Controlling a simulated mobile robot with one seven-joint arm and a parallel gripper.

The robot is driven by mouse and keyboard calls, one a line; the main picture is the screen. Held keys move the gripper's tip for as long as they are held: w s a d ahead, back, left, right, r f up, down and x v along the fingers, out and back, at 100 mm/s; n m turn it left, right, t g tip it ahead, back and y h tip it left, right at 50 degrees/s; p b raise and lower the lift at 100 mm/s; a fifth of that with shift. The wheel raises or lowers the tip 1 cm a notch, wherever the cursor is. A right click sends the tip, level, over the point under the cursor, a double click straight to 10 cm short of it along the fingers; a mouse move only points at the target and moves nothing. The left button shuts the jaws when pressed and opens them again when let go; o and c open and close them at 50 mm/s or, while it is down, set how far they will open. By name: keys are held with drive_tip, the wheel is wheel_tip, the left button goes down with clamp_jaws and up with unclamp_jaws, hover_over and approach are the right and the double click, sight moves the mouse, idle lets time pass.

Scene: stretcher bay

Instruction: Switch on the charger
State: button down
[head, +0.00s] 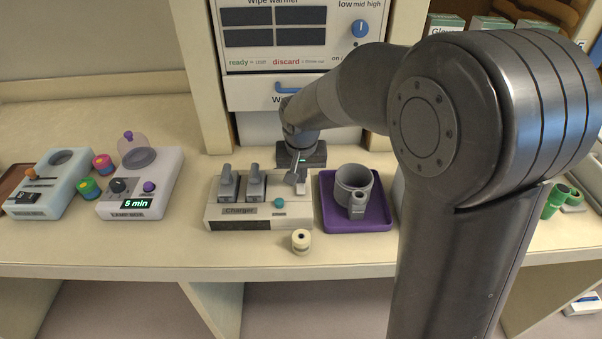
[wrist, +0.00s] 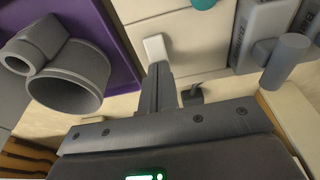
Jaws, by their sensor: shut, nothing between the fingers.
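The charger (head: 222,212) is a cream box near the counter's front, with a "Charger" label. Two grey handheld units (head: 228,183) stand in it. A round teal knob or button (head: 279,203) is on its front right part; its edge also shows at the top of the wrist view (wrist: 203,3). My gripper (head: 299,182) is shut and empty, pointing down over the charger's right end. In the wrist view my shut fingers (wrist: 160,78) end at a small white block (wrist: 155,48) on the charger. I cannot tell whether they touch it.
A purple tray (head: 373,220) with a grey ring-like cup (head: 352,184) and a small grey piece stands close right. A cream spool (head: 301,241) lies in front. A timer device (head: 160,187) stands left, the wipe warmer (head: 290,62) behind. Counter between timer and charger is clear.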

drive_tip(key=shift+w+f+g, duration=0.2)
drive_tip(key=shift+f+g, duration=0.05)
drive_tip(key=shift+g, duration=0.05)
drive_tip(key=shift+s+f, duration=0.1)
drive_tip(key=shift+s, duration=0.9)
wheel_tip(320, 180, up, 14)
drive_tip(key=s, duration=0.1)
drive_tip(key=shift+s, duration=0.3)
